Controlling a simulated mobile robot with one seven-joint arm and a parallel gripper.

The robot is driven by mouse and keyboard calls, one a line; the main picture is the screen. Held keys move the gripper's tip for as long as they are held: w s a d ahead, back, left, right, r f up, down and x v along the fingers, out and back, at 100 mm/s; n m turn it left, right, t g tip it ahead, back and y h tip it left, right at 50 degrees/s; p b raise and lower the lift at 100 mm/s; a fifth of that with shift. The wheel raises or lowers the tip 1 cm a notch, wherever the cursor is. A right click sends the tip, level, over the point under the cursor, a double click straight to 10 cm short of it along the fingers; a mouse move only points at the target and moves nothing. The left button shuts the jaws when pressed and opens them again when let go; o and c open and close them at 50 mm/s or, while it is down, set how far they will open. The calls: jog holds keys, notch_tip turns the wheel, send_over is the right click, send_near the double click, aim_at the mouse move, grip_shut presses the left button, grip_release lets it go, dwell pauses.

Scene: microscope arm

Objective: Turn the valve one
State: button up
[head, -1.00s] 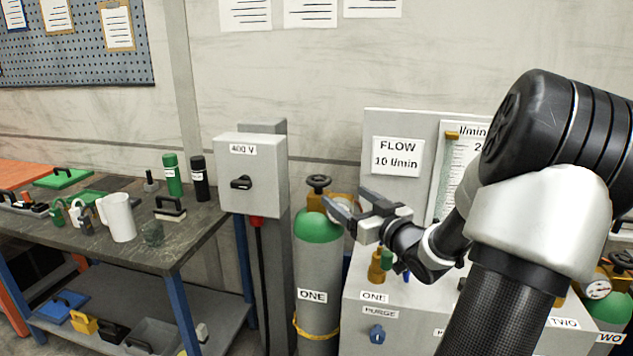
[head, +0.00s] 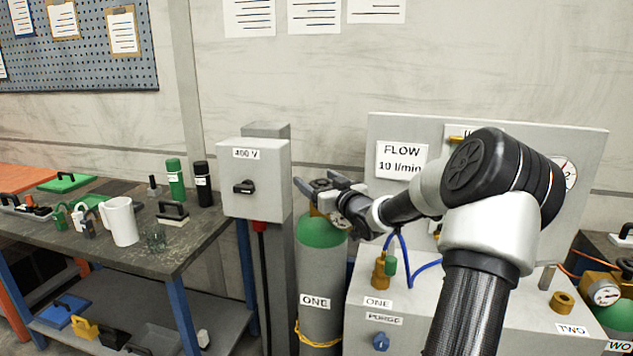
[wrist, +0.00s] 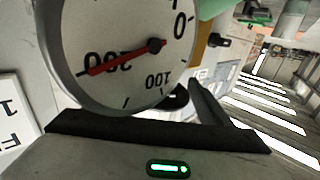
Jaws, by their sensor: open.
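The cylinder marked ONE (head: 320,275) stands upright, grey with a green shoulder, right of the 400 V box. Its dark valve handwheel (head: 320,184) shows at the top in the head view, partly hidden by my gripper. My gripper (head: 316,184) is open, its fingers level with the handwheel and seemingly on either side of it. I cannot tell whether they touch it. In the wrist view a round pressure gauge (wrist: 125,45) with a red needle is very close. The handwheel cannot be made out clearly there.
The 400 V switch box (head: 254,180) stands close left of the cylinder. The flow panel (head: 400,160) and its grey bench with PURGE knob (head: 381,341) are to the right. A blue hose (head: 425,266) runs there. A cluttered workbench (head: 190,238) is at left.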

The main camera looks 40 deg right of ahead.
jog(key=shift+w, duration=0.35)
jog(key=c, duration=1)
jog(key=shift+r+p, duration=0.1)
jog(key=shift+p, duration=0.3)
jog(key=shift+c, duration=0.2)
